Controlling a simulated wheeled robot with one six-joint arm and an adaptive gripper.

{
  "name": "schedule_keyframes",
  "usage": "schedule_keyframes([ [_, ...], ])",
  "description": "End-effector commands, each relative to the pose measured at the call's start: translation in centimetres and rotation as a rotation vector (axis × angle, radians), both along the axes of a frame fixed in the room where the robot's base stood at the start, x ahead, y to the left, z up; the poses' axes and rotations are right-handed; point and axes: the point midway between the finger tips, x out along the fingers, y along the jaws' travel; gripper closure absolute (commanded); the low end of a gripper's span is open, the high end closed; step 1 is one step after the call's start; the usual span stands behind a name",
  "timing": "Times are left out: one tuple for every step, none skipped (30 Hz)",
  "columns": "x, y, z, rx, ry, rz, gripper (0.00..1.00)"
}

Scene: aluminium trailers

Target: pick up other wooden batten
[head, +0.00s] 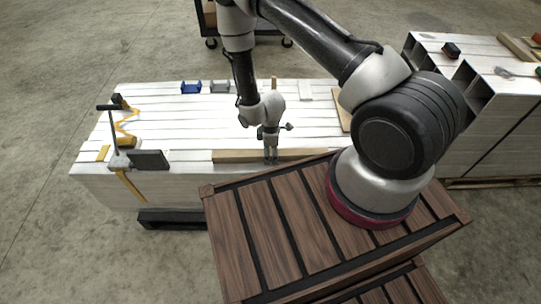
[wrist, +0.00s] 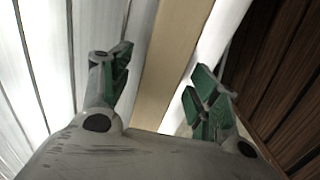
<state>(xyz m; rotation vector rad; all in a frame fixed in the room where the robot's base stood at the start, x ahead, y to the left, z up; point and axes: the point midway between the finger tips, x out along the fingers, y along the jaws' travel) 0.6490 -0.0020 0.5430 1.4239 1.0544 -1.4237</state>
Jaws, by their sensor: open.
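A long wooden batten (head: 238,156) lies along the near edge of the white slatted stack (head: 185,125). My gripper (head: 270,158) points down over the batten's middle. In the wrist view the batten (wrist: 172,60) runs between the two open green fingers of my gripper (wrist: 160,88), with a gap on each side. I cannot tell how far the fingertips reach down beside it. Another thin wooden piece (head: 274,86) stands out near the far edge of the stack, partly hidden by my arm.
Blue and grey brackets (head: 191,88) sit at the far edge. A clamp-like tool (head: 118,140), a dark block (head: 150,159) and a yellow folding rule (head: 126,122) lie at the left. A brown wooden crate (head: 270,225) is close in front. A second stack (head: 500,80) stands right.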

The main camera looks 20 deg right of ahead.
Motion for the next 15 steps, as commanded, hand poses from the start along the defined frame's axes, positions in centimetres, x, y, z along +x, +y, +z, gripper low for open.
schedule_keyframes([
  [-0.02, -0.02, -0.52, 0.000, 0.001, 0.000, 0.39],
  [0.00, -0.01, -0.68, 0.000, 0.000, 0.000, 0.39],
  [0.00, -0.01, -0.81, 0.000, 0.000, 0.000, 0.39],
  [0.00, -0.01, -0.86, 0.000, 0.000, 0.000, 0.39],
  [0.01, -0.01, -0.88, 0.000, 0.000, 0.000, 0.39],
  [0.01, -0.01, -0.86, 0.000, 0.000, -0.001, 0.39],
  [0.01, 0.00, -0.85, 0.000, 0.000, -0.001, 0.39],
  [0.01, -0.01, -0.85, 0.000, 0.000, -0.001, 0.39],
  [0.01, 0.00, -0.84, 0.000, 0.000, -0.001, 0.39],
  [0.01, -0.01, -0.84, 0.000, 0.000, -0.001, 0.43],
  [0.01, -0.01, -0.83, 0.000, 0.000, -0.001, 0.48],
  [0.01, -0.01, -0.83, 0.000, 0.000, -0.001, 0.56],
  [0.01, -0.01, -0.83, 0.000, 0.000, -0.001, 0.61],
  [0.01, -0.01, -0.83, 0.000, 0.000, -0.001, 0.67],
  [0.01, -0.01, -0.82, 0.000, 0.000, -0.001, 0.74],
])
